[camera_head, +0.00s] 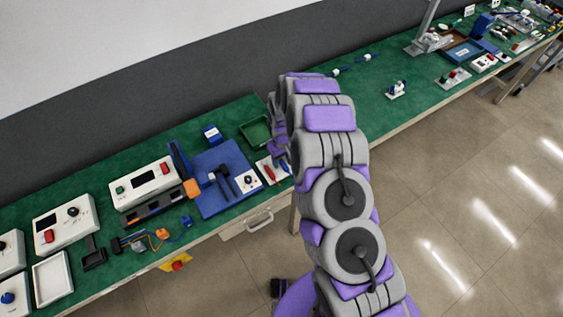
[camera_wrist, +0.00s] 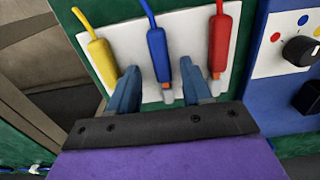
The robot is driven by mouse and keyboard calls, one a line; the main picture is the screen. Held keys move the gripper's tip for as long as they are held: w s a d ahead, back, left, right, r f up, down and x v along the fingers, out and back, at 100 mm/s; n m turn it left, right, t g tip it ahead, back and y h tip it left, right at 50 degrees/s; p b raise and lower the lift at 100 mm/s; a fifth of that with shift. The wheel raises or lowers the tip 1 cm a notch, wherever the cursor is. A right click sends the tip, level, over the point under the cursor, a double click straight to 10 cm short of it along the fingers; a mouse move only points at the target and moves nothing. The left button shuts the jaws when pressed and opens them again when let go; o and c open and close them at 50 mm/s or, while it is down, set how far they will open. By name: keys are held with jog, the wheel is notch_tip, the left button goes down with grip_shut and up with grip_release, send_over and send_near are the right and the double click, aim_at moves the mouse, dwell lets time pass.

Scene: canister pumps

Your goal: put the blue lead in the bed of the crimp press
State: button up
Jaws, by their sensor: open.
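The blue lead (camera_wrist: 157,45) lies on a white card (camera_wrist: 120,40) between a yellow lead (camera_wrist: 101,58) and a red lead (camera_wrist: 219,42) in the wrist view. My gripper (camera_wrist: 160,68) is open, with one finger on each side of the blue lead. I cannot tell whether either finger touches it; the right finger is close to the red lead. In the head view, my arm partly hides the card. The crimp press (camera_head: 208,198) has a blue base, a black lever and a knob panel, left of the card. Its side also shows in the wrist view (camera_wrist: 262,95).
A green bin (camera_head: 256,132) stands behind the card. A white control box (camera_head: 145,186) with an orange-ended device stands left of the press. The green bench's front edge is close to the card.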

aim_at(281, 160)
jog(key=shift+a+r, duration=0.1)
jog(key=shift+a, duration=0.05)
jog(key=shift+c, duration=0.3)
jog(key=shift+a, duration=0.25)
jog(key=c, duration=0.4)
jog(key=shift+d, duration=0.25)
grip_shut()
jog(key=shift+a+r, duration=0.1)
jog(key=shift+r, duration=0.25)
notch_tip(281, 160, up, 3)
jog(key=shift+r+p, duration=0.2)
jog(key=shift+p, duration=0.25)
jog(key=s+p, duration=0.1)
jog(key=s, duration=1.5)
jog(key=shift+a+r+p, duration=0.15)
jog(key=shift+r+p, duration=0.15)
jog(key=shift+r, duration=0.15)
